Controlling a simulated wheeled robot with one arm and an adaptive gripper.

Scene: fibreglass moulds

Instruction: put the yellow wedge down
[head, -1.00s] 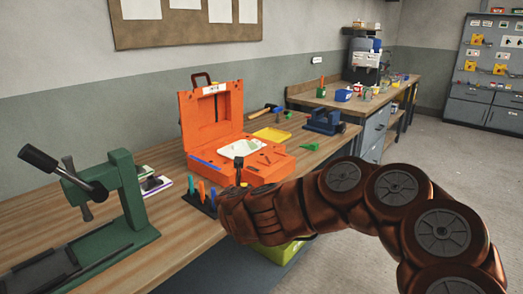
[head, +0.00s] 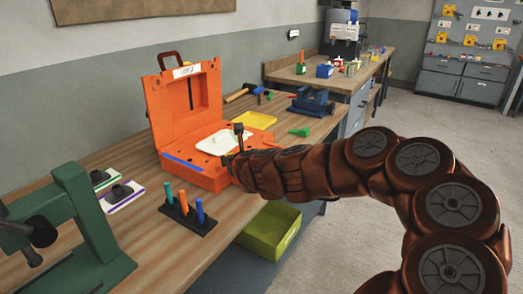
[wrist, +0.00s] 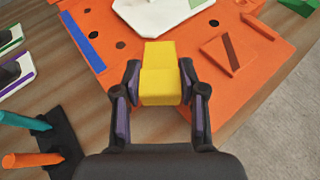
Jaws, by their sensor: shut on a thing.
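The yellow wedge (wrist: 160,85) is between the two fingers of my gripper (wrist: 160,68) in the wrist view, gripped from both sides. I cannot tell how high the wedge is above the case. In the head view the orange case (head: 208,178) stands on the workbench with its lid up.
A black stand with several coloured pegs (head: 186,215) is left of the gripper. A yellow tray (head: 256,120), a blue vise (head: 312,102) and a green piece (head: 299,132) lie behind. A green press (head: 85,225) stands at left. A lime bin (head: 268,232) is below the bench edge.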

